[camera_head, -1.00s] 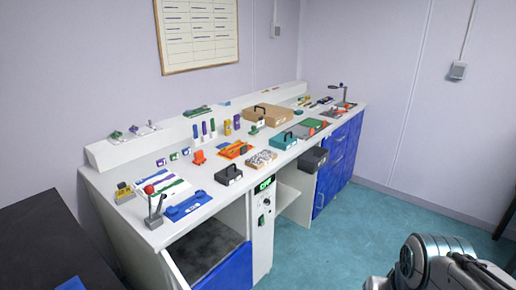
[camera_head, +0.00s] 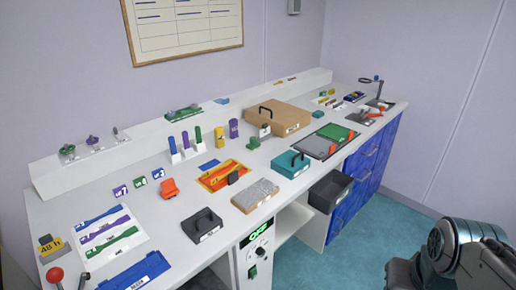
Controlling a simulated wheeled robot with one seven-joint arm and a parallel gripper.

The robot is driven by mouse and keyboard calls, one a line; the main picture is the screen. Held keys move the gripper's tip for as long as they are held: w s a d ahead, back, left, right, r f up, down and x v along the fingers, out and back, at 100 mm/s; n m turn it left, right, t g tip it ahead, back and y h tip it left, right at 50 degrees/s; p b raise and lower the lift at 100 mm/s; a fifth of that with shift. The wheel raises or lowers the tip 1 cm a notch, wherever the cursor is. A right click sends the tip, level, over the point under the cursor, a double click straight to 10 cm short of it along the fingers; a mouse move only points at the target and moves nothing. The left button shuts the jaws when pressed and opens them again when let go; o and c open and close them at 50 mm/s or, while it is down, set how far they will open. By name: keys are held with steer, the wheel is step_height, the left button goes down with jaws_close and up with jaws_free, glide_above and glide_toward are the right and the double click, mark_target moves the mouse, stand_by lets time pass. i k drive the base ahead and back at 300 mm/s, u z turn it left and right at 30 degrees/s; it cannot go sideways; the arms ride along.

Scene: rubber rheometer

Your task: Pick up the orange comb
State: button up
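Several orange things lie on the white bench, and I cannot tell for sure which is the comb. A small orange piece (camera_head: 169,188) stands left of the middle of the bench. Part of my arm shows at the lower right, apart from the bench; my gripper's fingers are not visible.
The white bench (camera_head: 160,219) is crowded. A brown case (camera_head: 279,118) stands behind.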

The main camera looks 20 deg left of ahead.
mark_target(232, 178)
steer(key=i, duration=1.4)
steer(key=u, duration=3.2)
